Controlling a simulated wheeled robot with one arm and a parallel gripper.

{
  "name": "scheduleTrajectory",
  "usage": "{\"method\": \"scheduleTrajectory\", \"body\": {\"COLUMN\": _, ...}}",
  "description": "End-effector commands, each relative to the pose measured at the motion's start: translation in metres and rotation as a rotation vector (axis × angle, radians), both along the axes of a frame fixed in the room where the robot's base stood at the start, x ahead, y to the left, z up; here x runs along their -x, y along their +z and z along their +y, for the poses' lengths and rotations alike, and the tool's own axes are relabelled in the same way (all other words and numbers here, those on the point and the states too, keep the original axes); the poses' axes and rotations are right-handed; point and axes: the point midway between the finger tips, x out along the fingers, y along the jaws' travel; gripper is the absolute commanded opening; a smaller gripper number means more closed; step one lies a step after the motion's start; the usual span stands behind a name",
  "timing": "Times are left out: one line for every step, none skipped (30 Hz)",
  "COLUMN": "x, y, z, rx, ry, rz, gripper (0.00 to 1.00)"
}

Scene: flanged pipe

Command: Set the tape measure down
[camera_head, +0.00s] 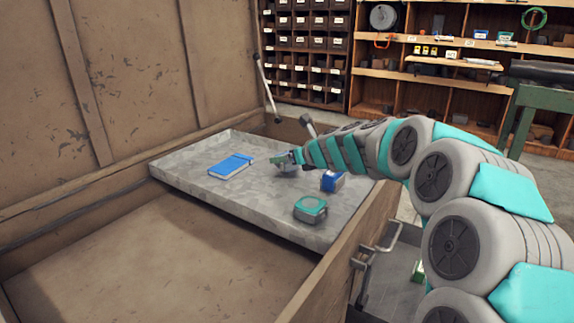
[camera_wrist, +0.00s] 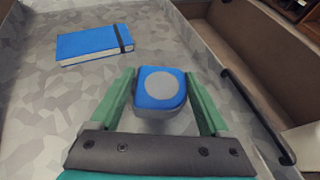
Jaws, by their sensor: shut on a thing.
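The blue tape measure (camera_wrist: 160,88), with a round grey disc on its face, sits between the two green fingers of my gripper (camera_wrist: 162,100) in the wrist view. My gripper is shut on it. In the head view my gripper (camera_head: 286,160) is over the far right part of the grey tray (camera_head: 190,170). The held tape measure is hard to make out there. I cannot tell whether it touches the tray surface.
A blue notebook (camera_head: 231,166) lies left of my gripper. A teal tape measure (camera_head: 310,208) and a blue box-like item (camera_head: 332,181) are nearer, on the tray's right. The wooden chest's walls (camera_head: 310,290) surround the tray. The tray's left part is clear.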

Motion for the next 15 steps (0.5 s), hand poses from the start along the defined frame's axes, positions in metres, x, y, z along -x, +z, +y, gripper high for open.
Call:
{"method": "scheduleTrajectory", "body": {"x": 0.0004, "y": -0.0100, "z": 0.0007, "rx": -0.004, "ry": 0.000, "rz": 0.003, "gripper": 0.07}}
{"method": "scheduleTrajectory", "body": {"x": 0.0003, "y": -0.0135, "z": 0.0007, "rx": -0.003, "ry": -0.001, "rz": 0.002, "gripper": 0.07}}
{"method": "scheduleTrajectory", "body": {"x": 0.0002, "y": -0.0165, "z": 0.0007, "rx": -0.002, "ry": -0.001, "rz": 0.002, "gripper": 0.07}}
{"method": "scheduleTrajectory", "body": {"x": 0.0002, "y": -0.0175, "z": 0.0006, "rx": -0.001, "ry": -0.001, "rz": 0.001, "gripper": 0.07}}
{"method": "scheduleTrajectory", "body": {"x": 0.0002, "y": -0.0179, "z": 0.0003, "rx": 0.000, "ry": -0.001, "rz": 0.001, "gripper": 0.07}}
{"method": "scheduleTrajectory", "body": {"x": 0.0000, "y": -0.0172, "z": -0.0001, "rx": 0.001, "ry": -0.002, "rz": 0.000, "gripper": 0.07}}
{"method": "scheduleTrajectory", "body": {"x": -0.0001, "y": -0.0168, "z": -0.0002, "rx": 0.001, "ry": -0.002, "rz": 0.000, "gripper": 0.07}}
{"method": "scheduleTrajectory", "body": {"x": 0.0000, "y": -0.0165, "z": -0.0002, "rx": 0.001, "ry": -0.002, "rz": 0.000, "gripper": 0.07}}
{"method": "scheduleTrajectory", "body": {"x": -0.0002, "y": -0.0163, "z": -0.0003, "rx": 0.001, "ry": -0.002, "rz": 0.000, "gripper": 0.07}}
{"method": "scheduleTrajectory", "body": {"x": -0.0001, "y": -0.0163, "z": -0.0003, "rx": 0.001, "ry": -0.002, "rz": 0.000, "gripper": 0.07}}
{"method": "scheduleTrajectory", "body": {"x": -0.0001, "y": -0.0165, "z": -0.0003, "rx": 0.001, "ry": -0.002, "rz": 0.000, "gripper": 0.07}}
{"method": "scheduleTrajectory", "body": {"x": -0.0001, "y": -0.0171, "z": -0.0002, "rx": 0.001, "ry": -0.002, "rz": 0.000, "gripper": 0.07}}
{"method": "scheduleTrajectory", "body": {"x": -0.0001, "y": -0.0180, "z": -0.0002, "rx": 0.000, "ry": -0.001, "rz": 0.000, "gripper": 0.07}}
{"method": "scheduleTrajectory", "body": {"x": -0.0001, "y": -0.0186, "z": -0.0003, "rx": 0.000, "ry": -0.001, "rz": 0.000, "gripper": 0.81}}
{"method": "scheduleTrajectory", "body": {"x": -0.0001, "y": -0.0182, "z": -0.0004, "rx": 0.001, "ry": -0.002, "rz": 0.000, "gripper": 0.85}}
